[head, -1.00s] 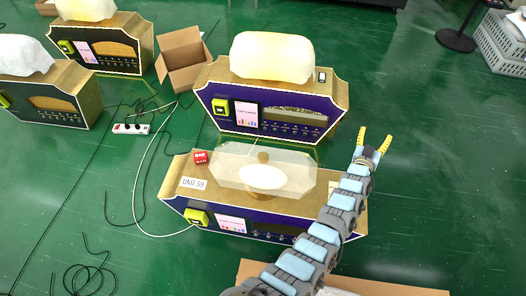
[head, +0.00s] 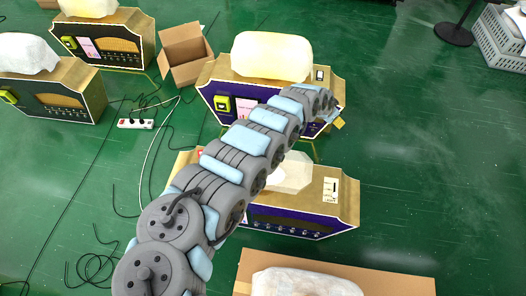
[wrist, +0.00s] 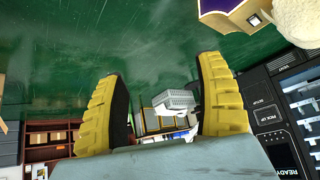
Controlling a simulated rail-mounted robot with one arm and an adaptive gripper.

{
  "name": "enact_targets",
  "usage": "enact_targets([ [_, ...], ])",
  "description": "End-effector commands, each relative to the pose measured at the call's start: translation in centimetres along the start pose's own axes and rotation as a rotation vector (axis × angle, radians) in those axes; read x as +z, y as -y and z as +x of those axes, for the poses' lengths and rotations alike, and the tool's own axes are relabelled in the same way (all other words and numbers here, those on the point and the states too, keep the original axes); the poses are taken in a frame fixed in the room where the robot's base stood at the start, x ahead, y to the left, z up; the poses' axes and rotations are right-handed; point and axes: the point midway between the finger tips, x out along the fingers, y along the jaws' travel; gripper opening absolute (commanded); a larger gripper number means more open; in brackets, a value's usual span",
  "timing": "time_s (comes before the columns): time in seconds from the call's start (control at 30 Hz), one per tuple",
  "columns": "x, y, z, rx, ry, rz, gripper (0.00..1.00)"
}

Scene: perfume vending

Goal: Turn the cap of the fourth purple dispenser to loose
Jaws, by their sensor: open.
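Two purple-fronted machines with gold sides show in the head view. The far machine (head: 222,103) carries a pale yellow bulky bag, and my arm covers most of its front. The near machine (head: 325,218) has a row of small dispensers (head: 282,230) low on its front, with its left part hidden behind my arm. I cannot make out which is the fourth, or its cap. My gripper (wrist: 158,66) is open and empty in the wrist view, its yellow fingers spread. In the head view, a yellow finger (head: 338,123) shows by the far machine's right end; the rest is hidden.
Two similar dark machines (head: 70,103) stand at the left. An open cardboard box (head: 187,55), a power strip (head: 135,124) and loose cables lie on the green floor. A cardboard box (head: 400,283) is at the bottom.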

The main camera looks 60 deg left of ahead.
Motion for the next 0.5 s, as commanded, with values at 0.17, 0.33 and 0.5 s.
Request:
enact_targets([
  [0.17,5.9,4.0,-6.0,0.020,0.233,0.043,0.71],
  [0.33,12.2,6.9,-11.8,0.044,0.446,0.057,0.71],
  [0.5,16.4,8.3,-15.9,0.064,0.582,0.055,0.71],
])
